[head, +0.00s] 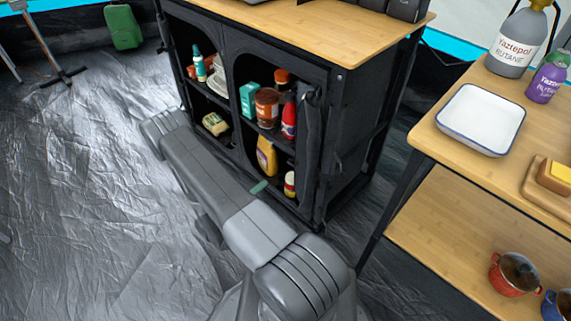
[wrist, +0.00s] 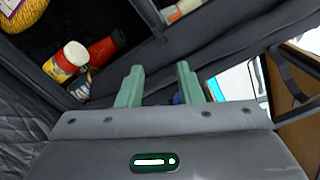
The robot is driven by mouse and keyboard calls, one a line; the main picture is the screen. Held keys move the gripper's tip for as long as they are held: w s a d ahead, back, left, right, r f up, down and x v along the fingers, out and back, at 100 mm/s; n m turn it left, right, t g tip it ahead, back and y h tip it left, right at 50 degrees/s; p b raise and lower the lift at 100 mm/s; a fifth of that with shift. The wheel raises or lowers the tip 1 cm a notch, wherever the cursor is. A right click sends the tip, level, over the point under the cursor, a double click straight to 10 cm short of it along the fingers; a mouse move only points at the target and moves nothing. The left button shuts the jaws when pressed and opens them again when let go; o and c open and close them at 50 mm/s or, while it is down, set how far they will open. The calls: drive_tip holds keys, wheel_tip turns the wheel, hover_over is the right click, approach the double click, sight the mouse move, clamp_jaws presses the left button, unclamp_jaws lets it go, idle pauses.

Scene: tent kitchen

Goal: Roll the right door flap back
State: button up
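The black fabric cabinet (head: 350,135) stands ahead with both front openings uncovered. Along the right edge of its right opening hangs a dark bunched strip of fabric (head: 309,125), which looks like the right door flap, gathered to the side. Whether it is fastened I cannot tell. My gripper (wrist: 160,82) shows two green fingers spread apart, with nothing clearly between them. In the head view my arm hides most of it; a green fingertip (head: 259,187) shows low by the right opening. In the wrist view dark cabinet fabric lies beyond the fingers.
A wooden table (head: 430,130) with a white tray (head: 481,118) stands at right. Crinkled grey floor (head: 70,190) is clear at left.

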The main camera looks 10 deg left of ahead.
sight(290, 164)
drive_tip(key=w+d+n, duration=0.1)
drive_tip(key=w+d, duration=0.1)
drive_tip(key=w, duration=0.1)
drive_tip(key=w+d+n, duration=0.2)
drive_tip(key=w+d, duration=0.1)
drive_tip(key=w, duration=0.1)
drive_tip(key=w+d+n, duration=0.2)
drive_tip(key=w+d, duration=0.1)
drive_tip(key=shift+w+d+b, duration=0.2)
drive_tip(key=shift+w+b, duration=0.1)
drive_tip(key=shift+w, duration=0.05)
idle(0.4)
clamp_jaws()
